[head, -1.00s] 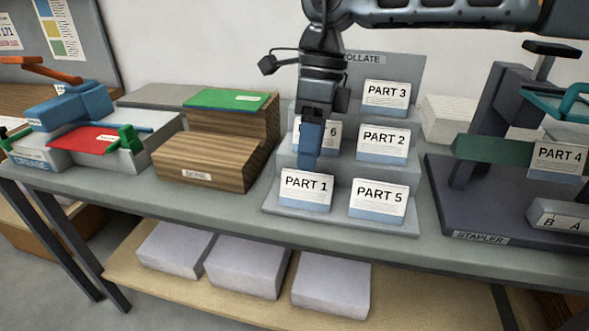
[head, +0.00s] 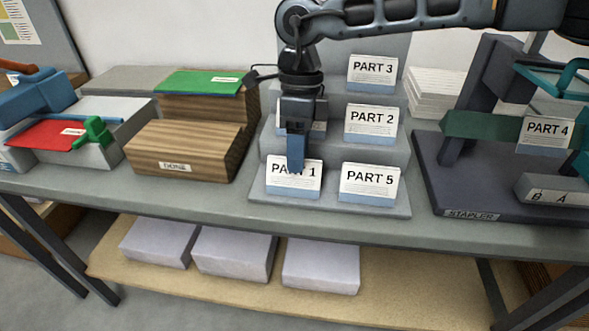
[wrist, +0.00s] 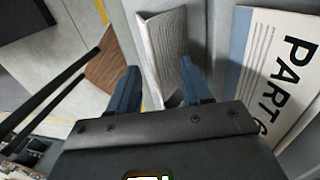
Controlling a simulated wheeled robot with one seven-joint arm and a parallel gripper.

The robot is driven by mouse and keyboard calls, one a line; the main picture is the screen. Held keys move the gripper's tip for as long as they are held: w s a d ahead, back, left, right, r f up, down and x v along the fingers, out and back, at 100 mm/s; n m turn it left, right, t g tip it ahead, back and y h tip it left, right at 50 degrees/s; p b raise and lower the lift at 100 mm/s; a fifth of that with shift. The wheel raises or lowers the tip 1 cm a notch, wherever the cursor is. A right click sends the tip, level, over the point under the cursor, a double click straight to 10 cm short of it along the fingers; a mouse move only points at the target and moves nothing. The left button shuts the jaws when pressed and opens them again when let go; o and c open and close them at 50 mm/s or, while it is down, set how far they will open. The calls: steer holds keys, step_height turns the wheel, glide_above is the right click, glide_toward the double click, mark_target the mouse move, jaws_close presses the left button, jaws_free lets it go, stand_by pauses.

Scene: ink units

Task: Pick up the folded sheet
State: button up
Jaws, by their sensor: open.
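Several white folded sheets with blue lower bands stand on the grey stepped collate rack (head: 235,198). My gripper (head: 296,166) is open, pointing down in front of the PART 1 sheet (head: 279,182) at the lower left, covering part of its label. In the wrist view the open fingers (wrist: 158,88) lie either side of the upright edge of a plain pale folded sheet (wrist: 164,50), which looks like PART 1. Contact cannot be told. The PART 6 sheet (wrist: 283,70) lies right of the fingers there; in the head view my gripper mostly hides it.
PART 5 (head: 369,183), PART 2 (head: 371,123) and PART 3 (head: 372,72) stand close by on the rack. The stapler (head: 450,190) with PART 4 (head: 546,133) is at right. A wooden block (head: 180,150) is left. Paper stacks lie on the lower shelf.

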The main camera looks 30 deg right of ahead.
steer(key=shift+f, duration=0.1)
steer(key=shift+c, duration=0.4)
jaws_close()
